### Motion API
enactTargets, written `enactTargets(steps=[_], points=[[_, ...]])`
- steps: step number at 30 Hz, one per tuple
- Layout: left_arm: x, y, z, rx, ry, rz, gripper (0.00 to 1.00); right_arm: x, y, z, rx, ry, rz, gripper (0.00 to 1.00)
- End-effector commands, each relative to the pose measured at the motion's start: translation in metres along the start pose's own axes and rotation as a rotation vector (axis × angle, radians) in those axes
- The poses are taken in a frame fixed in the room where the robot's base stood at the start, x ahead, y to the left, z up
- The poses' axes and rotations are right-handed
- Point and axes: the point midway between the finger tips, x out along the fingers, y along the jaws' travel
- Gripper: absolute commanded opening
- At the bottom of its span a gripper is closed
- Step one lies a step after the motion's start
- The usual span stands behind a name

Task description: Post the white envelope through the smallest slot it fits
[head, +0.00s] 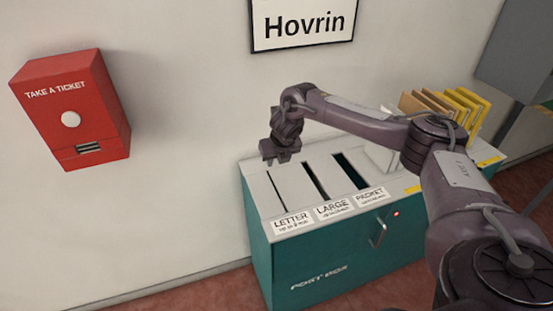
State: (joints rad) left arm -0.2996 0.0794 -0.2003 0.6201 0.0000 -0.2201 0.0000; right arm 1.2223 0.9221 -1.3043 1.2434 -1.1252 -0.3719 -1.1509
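The teal post box (330,270) has a pale top with three slots. The narrow LETTER slot (278,193) is at the left, the wider LARGE slot (316,181) in the middle and the widest PACKET slot (350,171) at the right. My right gripper (280,158) points down over the back left of the top, near the far end of the LETTER slot. I cannot tell whether its fingers are open or shut, and no envelope shows in it. I cannot make out the white envelope for certain; a pale patch (382,158) lies under my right forearm. My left gripper is out of view.
Brown and yellow envelopes (450,104) stand in a row at the back right of the counter. A red ticket dispenser (71,108) and a Hovrin sign (303,25) are on the wall. My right arm covers part of the counter's right side.

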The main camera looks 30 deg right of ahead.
Motion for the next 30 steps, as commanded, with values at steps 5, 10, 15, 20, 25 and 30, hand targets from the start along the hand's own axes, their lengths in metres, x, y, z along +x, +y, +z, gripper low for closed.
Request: enactTargets(steps=[5, 10, 15, 20, 25, 30], points=[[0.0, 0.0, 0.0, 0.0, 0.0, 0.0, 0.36, 0.0, 0.0, 0.0, 0.0, 0.0, 0.0, 0.27], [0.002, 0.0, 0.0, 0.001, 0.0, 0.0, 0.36, -0.008, 0.0, 0.001, 0.0, -0.002, 0.002, 0.27], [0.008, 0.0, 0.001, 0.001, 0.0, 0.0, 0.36, -0.035, 0.0, 0.001, 0.0, -0.004, 0.002, 0.27], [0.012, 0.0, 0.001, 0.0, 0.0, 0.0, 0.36, -0.061, 0.0, 0.0, -0.001, -0.003, 0.001, 0.27], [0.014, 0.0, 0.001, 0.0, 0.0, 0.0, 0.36, -0.075, 0.0, 0.0, -0.001, -0.001, 0.0, 0.27], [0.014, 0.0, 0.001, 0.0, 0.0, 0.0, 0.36, -0.078, 0.0, 0.0, 0.0, 0.001, -0.001, 0.27]])
